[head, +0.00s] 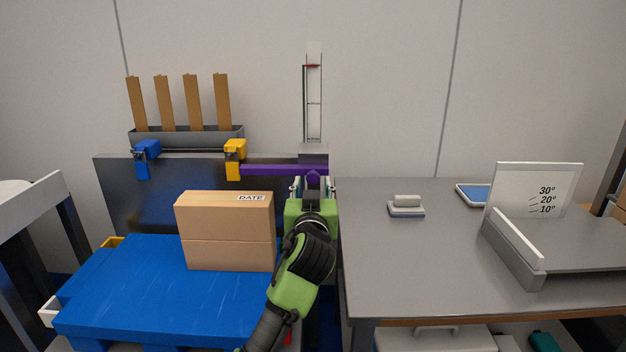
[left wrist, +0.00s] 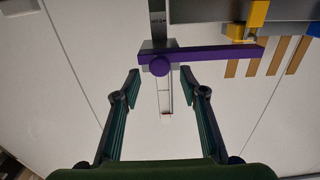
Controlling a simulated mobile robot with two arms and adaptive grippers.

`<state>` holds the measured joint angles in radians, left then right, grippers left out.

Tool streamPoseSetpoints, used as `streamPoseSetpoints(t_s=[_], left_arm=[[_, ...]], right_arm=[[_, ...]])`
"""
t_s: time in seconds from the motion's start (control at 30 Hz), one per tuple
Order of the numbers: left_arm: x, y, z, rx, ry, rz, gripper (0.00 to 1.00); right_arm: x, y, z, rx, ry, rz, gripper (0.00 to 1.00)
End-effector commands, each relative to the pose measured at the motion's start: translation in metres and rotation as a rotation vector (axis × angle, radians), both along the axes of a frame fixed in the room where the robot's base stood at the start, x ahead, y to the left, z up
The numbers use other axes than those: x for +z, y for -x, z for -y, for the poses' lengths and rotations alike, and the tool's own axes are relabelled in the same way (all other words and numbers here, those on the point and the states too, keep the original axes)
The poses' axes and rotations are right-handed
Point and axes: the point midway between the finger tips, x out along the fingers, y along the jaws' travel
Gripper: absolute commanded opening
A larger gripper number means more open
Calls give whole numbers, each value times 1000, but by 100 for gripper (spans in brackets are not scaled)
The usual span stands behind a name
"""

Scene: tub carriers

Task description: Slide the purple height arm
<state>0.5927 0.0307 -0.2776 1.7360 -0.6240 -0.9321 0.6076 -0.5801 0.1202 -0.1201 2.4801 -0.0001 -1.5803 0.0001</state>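The purple height arm (head: 270,170) is a level bar reaching left from a grey upright post (head: 313,105) behind the table. Its round purple knob (head: 312,178) is at the right end. The arm (left wrist: 220,53) and knob (left wrist: 160,66) also show in the left wrist view, where the picture is upside down. My left gripper (head: 312,187) is in front of the knob. In the left wrist view its fingers (left wrist: 160,75) are spread wide, with the knob between and just beyond the tips, with no visible contact. My right gripper is in neither view.
A cardboard box (head: 225,247) labelled DATE stands on a blue pallet (head: 140,300) at left. Blue (head: 145,155) and yellow (head: 235,155) clamps sit on a dark panel's edge. The grey table (head: 430,260) at right holds a small block (head: 406,207) and an angle sign (head: 530,190).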

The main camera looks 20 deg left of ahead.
Motion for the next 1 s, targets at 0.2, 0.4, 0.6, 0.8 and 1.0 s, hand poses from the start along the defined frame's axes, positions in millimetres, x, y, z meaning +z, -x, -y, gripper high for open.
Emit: streamPoseSetpoints(t_s=[0.2, 0.4, 0.6, 0.8, 1.0], left_arm=[[-1, -34, -10, 0, -2, -1, 39], [-1, -48, -14, 0, -1, 0, 39], [0, -51, -15, 0, 0, 0, 39], [0, -50, -15, 0, 0, -1, 24], [-1, -50, -15, 0, 0, -1, 0]], right_arm=[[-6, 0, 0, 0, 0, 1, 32], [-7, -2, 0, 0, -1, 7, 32], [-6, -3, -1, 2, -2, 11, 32], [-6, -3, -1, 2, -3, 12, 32], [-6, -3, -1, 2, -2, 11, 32]])
